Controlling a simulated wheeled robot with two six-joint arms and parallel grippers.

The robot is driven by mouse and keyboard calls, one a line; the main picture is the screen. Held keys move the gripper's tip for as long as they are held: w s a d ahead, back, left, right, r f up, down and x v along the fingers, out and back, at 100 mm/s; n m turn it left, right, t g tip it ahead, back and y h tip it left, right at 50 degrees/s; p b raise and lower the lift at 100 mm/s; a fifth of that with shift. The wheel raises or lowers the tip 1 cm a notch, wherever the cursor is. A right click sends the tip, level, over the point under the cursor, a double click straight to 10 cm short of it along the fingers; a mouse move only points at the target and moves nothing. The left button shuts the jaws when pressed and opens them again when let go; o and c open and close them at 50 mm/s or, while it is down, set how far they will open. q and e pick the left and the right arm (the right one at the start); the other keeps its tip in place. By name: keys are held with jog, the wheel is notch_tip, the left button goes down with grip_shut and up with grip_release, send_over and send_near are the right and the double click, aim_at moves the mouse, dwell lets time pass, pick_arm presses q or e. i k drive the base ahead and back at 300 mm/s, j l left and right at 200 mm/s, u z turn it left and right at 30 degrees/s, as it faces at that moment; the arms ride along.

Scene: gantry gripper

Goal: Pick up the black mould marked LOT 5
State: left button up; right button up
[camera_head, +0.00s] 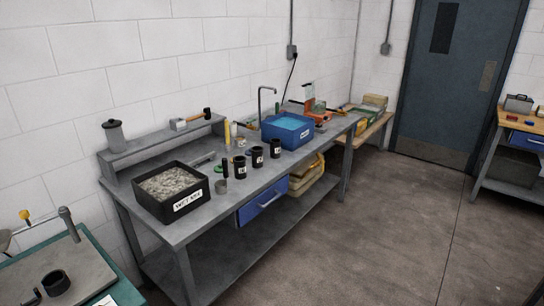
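Three small black cylindrical moulds with white labels stand upright in a row on the grey metal bench: a left one (240,168), a middle one (257,158) and a right one (275,149). The label marks are too small to read, so I cannot tell which one is LOT 5. Another black cylinder (55,283) stands on a grey plate at the bottom left; no label shows on it. Neither of my grippers is in view.
A black tray of grey mix (203,190) and a small metal cup (221,187) stand left of the moulds. A blue water tub (287,140) stands behind right. A shelf (160,143) runs along the wall. The floor (370,230) before the bench is clear.

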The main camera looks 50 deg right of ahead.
aim_at(257, 155)
jog(key=k+l, duration=0.1)
jog(key=l, duration=0.75)
jog(key=k+l, duration=0.1)
jog(key=l, duration=0.75)
jog(key=k+l, duration=0.1)
jog(key=l, duration=0.75)
jog(key=k+l, duration=0.1)
jog(key=l, duration=1.6)
jog(key=k+l, duration=0.15)
jog(key=l, duration=0.7)
